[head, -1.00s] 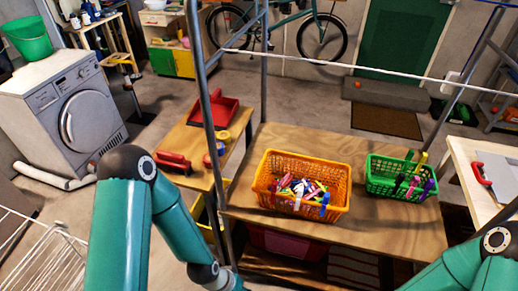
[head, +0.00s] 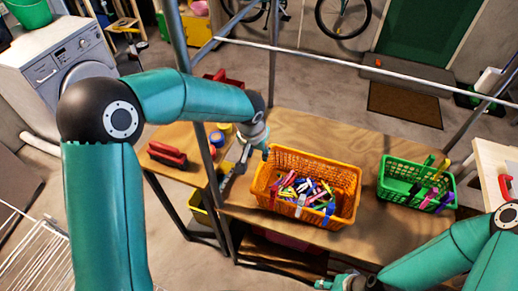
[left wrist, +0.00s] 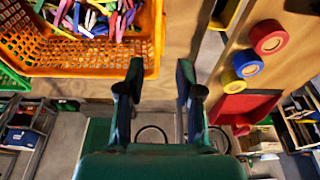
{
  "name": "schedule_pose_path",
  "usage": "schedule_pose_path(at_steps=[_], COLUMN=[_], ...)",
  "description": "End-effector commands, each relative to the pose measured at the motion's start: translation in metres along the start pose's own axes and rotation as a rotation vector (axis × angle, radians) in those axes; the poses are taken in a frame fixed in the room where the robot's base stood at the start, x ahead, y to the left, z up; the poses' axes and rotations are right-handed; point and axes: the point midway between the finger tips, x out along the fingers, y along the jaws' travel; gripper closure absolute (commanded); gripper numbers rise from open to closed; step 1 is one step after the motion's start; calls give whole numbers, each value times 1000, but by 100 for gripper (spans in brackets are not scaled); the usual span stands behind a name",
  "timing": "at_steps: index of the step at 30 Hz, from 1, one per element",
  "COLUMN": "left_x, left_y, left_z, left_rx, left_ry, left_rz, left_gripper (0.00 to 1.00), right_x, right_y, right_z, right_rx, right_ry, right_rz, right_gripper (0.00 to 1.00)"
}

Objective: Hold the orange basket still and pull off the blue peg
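The orange basket (head: 345,207) stands on the wooden table, full of coloured pegs. A blue peg (head: 328,210) sits at its front rim, right of a white one. In the left wrist view the basket (left wrist: 90,70) fills the upper left; I cannot single out the blue peg there. My left gripper (head: 252,162) is at the basket's left side, fingers pointing down. In the left wrist view the gripper (left wrist: 160,75) is open, one finger overlapping the basket's edge and the other outside it; contact cannot be told. My right gripper (head: 342,284) is partly cut off at the bottom edge.
A green basket (head: 390,195) with several pegs stands to the right on the wooden table (head: 300,128). A side table at left bears a red clamp-like object (head: 167,154) and small rolls. A metal frame post (head: 196,110) rises beside my left arm.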

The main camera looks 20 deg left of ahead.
Motion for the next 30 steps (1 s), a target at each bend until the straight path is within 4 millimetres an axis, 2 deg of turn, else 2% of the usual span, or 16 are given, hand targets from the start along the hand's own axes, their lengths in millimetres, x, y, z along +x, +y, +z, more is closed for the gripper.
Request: schedule_pose_path(at_steps=[14, 18, 24, 30], left_x=[58, 78, 96, 104], left_y=[1, 1, 0, 0], left_z=[0, 1, 1, 1], left_rx=[0, 1, 0, -1], left_ry=[-3, -2, -1, -2], left_rz=[3, 3, 2, 2], left_gripper=[65, 65, 65, 65], right_x=[24, 41, 56, 63], right_y=[9, 15, 20, 23], right_z=[-1, -1, -1, -1], right_rx=[0, 0, 0, 0], right_ry=[1, 1, 1, 1], right_rz=[0, 0, 0, 0], right_gripper=[57, 57, 57, 57])
